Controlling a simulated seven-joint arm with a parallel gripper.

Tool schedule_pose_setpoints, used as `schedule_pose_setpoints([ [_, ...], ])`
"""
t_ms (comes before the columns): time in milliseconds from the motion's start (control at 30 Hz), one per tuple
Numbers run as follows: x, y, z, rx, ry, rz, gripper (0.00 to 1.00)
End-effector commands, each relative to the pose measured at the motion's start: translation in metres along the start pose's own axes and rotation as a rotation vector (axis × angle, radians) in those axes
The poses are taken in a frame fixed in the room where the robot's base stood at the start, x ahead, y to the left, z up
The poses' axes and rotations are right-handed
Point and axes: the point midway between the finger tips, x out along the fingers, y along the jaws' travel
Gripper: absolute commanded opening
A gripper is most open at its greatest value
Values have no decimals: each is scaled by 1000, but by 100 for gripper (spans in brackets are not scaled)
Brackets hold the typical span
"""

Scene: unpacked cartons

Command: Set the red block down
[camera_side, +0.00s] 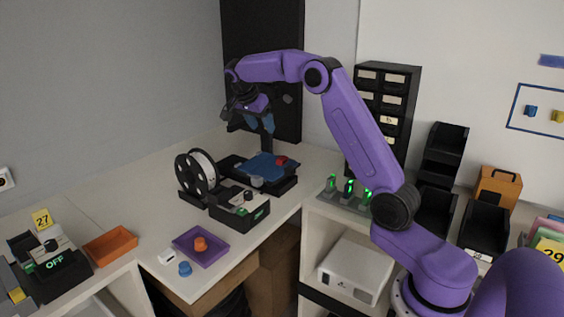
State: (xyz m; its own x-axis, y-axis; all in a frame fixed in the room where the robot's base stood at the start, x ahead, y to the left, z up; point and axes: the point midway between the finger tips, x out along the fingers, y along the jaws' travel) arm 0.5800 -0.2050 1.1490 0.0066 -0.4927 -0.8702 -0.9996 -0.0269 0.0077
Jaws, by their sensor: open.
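A small red block (281,160) lies on the far right corner of a blue plate (262,168). The plate is part of a dark low machine on the white table. My gripper (260,126) hangs above the back of the plate, up and left of the red block, with its blue fingers pointing down. It is open, and the red block is apart from it. The fingertips are small in this view, and the exact height above the plate is hard to tell.
A white spool (202,170) on a black holder and a dark control box (239,208) stand left and in front of the plate. A purple tray (201,246) with an orange piece (200,244) sits nearer. A tall black panel (262,60) rises behind my gripper.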

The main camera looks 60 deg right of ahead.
Motion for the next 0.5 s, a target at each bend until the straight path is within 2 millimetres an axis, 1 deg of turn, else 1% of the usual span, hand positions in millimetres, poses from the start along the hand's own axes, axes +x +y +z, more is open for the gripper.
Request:
schedule_pose_setpoints([
  [67, 6, 0, -5, 26, 6, 8, 57],
  [167, 16, 0, -7, 32, 7, 11, 57],
  [500, 78, 2, -6, 28, 5, 11, 57],
])
